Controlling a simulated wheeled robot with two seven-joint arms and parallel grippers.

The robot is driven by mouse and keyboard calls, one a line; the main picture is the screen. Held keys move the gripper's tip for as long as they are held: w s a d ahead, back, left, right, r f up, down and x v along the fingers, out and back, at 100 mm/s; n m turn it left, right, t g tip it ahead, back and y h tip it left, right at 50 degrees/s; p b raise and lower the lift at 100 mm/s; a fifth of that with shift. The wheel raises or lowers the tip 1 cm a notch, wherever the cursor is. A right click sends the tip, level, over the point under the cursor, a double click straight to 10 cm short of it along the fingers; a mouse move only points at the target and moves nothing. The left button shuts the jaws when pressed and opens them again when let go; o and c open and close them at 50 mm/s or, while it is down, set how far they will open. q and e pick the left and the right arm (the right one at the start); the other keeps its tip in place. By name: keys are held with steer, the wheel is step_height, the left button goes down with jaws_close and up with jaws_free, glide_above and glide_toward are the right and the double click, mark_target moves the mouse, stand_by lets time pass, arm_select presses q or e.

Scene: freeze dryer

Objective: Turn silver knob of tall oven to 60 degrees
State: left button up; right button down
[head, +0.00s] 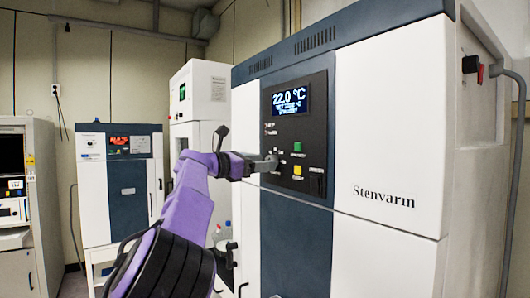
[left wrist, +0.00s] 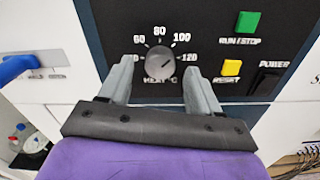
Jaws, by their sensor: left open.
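The tall oven (head: 390,120), white with a dark blue front and marked Stenvarm, stands at right in the head view. Its black panel has a display (head: 290,100) reading 22.0 °C. The round silver knob (left wrist: 160,65) shows in the left wrist view, inside a dial printed 60, 80, 100 and 120. The exact angle of its pointer is hard to tell. My left gripper (head: 272,163) is at the panel; in the left wrist view its open fingers (left wrist: 160,72) stand on both sides of the knob, with gaps visible. In the head view the gripper hides the knob. My right gripper is not in view.
A green RUN/STOP button (left wrist: 247,22), a yellow RESET button (left wrist: 232,67) and a black POWER switch (left wrist: 270,80) sit right of the knob. A blue handle (left wrist: 18,66) is at left. A smaller oven (head: 120,185) stands farther back.

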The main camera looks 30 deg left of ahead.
arm_select(q)
steer(key=shift+x, duration=0.95)
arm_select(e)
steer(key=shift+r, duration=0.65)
arm_select(q)
steer(key=c, duration=1)
steer(key=shift+c, duration=0.2)
steer(key=shift+n, duration=0.4)
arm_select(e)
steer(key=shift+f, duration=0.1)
arm_select(q)
steer(key=shift+s+d+r+n+p, duration=0.1)
steer(key=shift+n+p, duration=1)
steer(key=shift+n, duration=3.15)
steer(key=shift+r+n+p, duration=0.1)
steer(key=shift+n+p, duration=1)
steer(key=shift+n, duration=3.15)
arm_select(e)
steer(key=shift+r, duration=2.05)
arm_select(q)
steer(key=shift+f, duration=0.1)
